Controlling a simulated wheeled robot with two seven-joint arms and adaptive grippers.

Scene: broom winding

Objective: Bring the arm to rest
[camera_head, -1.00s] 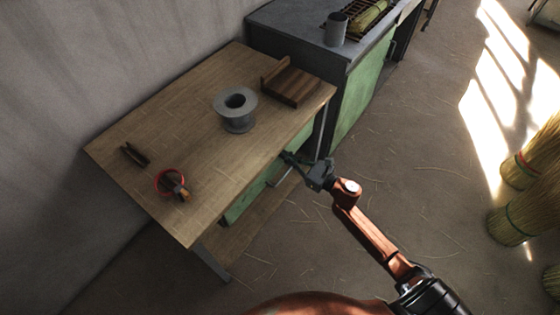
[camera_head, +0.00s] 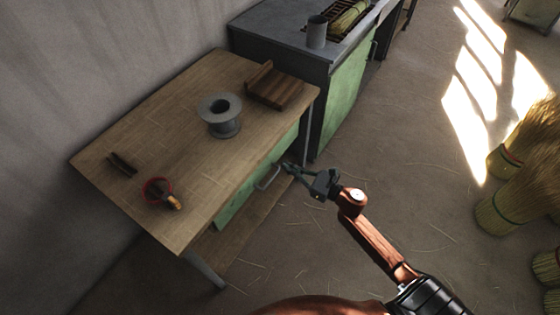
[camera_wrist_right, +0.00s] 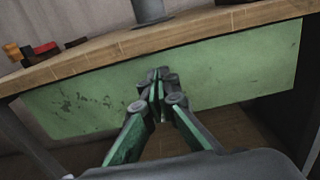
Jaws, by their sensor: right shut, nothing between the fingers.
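My right gripper (camera_head: 287,167) is shut and empty. In the right wrist view the closed fingers (camera_wrist_right: 158,80) point at the green drawer front (camera_wrist_right: 80,105), under the tabletop edge (camera_wrist_right: 110,47). My right arm (camera_head: 380,238) reaches in from the lower right. My left gripper is not in view.
On the wooden table (camera_head: 150,110) stand a grey spool (camera_head: 220,118), a brown wooden block (camera_head: 276,88), a small dark piece (camera_head: 123,164) and a red ring-shaped item (camera_head: 156,190). A grey cup (camera_head: 316,32) stands on the bench behind. Straw bundles (camera_head: 510,205) stand at right. The floor between is open.

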